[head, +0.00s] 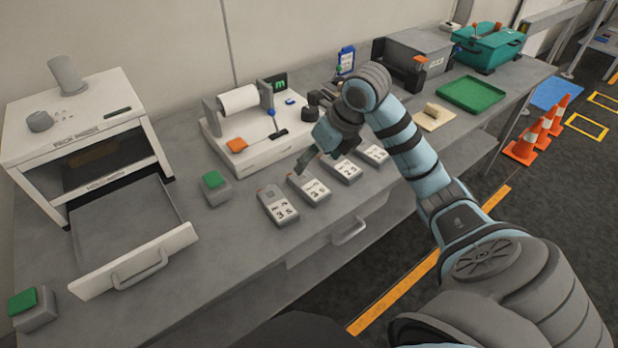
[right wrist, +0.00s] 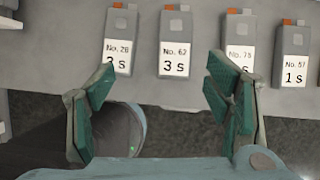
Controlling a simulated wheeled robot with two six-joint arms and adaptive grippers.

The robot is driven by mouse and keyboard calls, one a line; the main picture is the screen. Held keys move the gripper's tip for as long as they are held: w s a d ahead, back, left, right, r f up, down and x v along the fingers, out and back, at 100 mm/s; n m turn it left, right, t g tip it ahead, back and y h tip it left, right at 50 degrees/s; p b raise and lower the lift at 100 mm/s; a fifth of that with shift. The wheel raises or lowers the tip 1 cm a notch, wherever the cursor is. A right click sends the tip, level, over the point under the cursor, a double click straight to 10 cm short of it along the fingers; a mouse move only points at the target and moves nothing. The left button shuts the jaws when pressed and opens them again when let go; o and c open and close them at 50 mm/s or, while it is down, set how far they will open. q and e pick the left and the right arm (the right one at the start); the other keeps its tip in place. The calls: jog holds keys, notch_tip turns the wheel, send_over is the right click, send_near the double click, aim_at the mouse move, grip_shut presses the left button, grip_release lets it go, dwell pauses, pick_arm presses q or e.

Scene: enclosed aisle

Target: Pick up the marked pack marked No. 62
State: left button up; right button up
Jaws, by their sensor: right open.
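The pack marked No. 62 (right wrist: 174,57) is grey with a white label reading 3 s and an orange corner. It lies flat in a row of similar packs, second from the left in the right wrist view. In the head view it appears to be the second pack from the left (head: 313,191), its number too small to read. My right gripper (head: 320,157) hovers above the row. In the right wrist view its fingers (right wrist: 160,88) are open and empty, with No. 62 beyond the gap between them. My left gripper is not in view.
Pack No. 28 (right wrist: 118,55) lies left of it; packs No. 75 (right wrist: 239,62) and No. 57 (right wrist: 293,68) lie right. A white machine with a paper roll (head: 240,98) stands behind. An open drawer (head: 135,262) juts out at left; a green tray (head: 471,94) sits at right.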

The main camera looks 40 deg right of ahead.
aim_at(310, 184)
jog(key=shift+g+h, duration=0.3)
jog(key=shift+h, duration=0.1)
jog(key=b+x, duration=0.1)
jog(key=x, duration=0.3)
jog(key=d+b+x, duration=0.1)
jog(key=x, duration=0.4)
jog(key=b+x, duration=0.1)
jog(key=x, duration=0.4)
jog(key=shift+s+d+f+b, duration=0.1)
jog(key=shift+s+d+b, duration=0.2)
jog(key=shift+d+b, duration=0.1)
jog(key=c, duration=1.4)
